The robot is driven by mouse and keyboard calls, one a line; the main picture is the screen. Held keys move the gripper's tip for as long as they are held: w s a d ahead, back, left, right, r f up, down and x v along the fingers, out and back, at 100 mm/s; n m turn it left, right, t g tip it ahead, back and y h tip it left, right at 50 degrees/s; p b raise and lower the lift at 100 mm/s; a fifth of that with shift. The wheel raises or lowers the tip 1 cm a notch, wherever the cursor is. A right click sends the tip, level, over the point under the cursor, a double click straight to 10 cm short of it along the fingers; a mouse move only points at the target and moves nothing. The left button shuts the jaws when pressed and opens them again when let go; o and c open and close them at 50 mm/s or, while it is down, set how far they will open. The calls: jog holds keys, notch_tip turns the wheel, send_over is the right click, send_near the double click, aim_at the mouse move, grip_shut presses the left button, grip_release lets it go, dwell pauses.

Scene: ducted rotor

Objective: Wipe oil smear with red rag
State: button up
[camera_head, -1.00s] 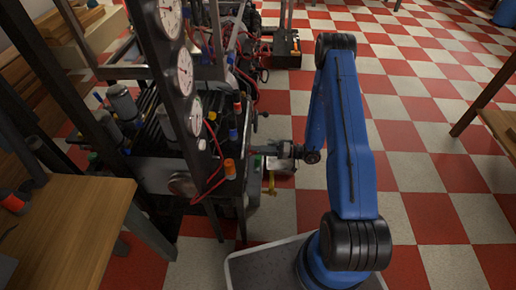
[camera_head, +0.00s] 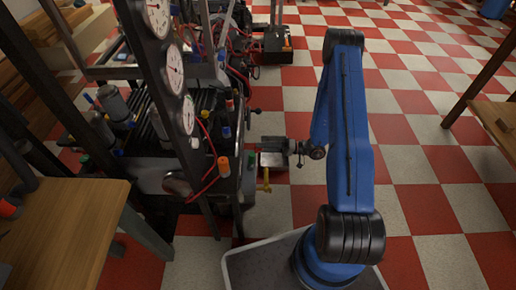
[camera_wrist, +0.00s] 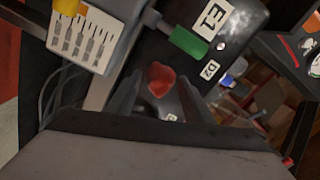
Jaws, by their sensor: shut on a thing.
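My gripper (camera_wrist: 158,92) shows in the wrist view with its two dark fingers on either side of a small red bundle, which looks like the red rag (camera_wrist: 160,77). The rag sticks out between the fingertips. In the head view my gripper (camera_head: 283,147) is a small dark shape at the right side of the rig, and the rag cannot be made out there. A dark panel (camera_wrist: 237,45) with labels E1 and D2 lies beyond the fingers in the wrist view. I cannot make out the oil smear in either view.
A green-capped handle (camera_wrist: 188,41) and a white placard (camera_wrist: 85,38) are close to the fingers. The rig with gauges (camera_head: 159,20) stands left of my arm. A wooden table (camera_head: 60,235) is at lower left. The checkered floor (camera_head: 430,165) at right is clear.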

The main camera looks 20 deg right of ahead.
jog(key=shift+s+d, duration=0.1)
jog(key=shift+d, duration=0.25)
jog(key=shift+d, duration=0.1)
jog(key=v, duration=0.2)
jog(key=shift+s+d, duration=0.15)
jog(key=shift+d, duration=0.2)
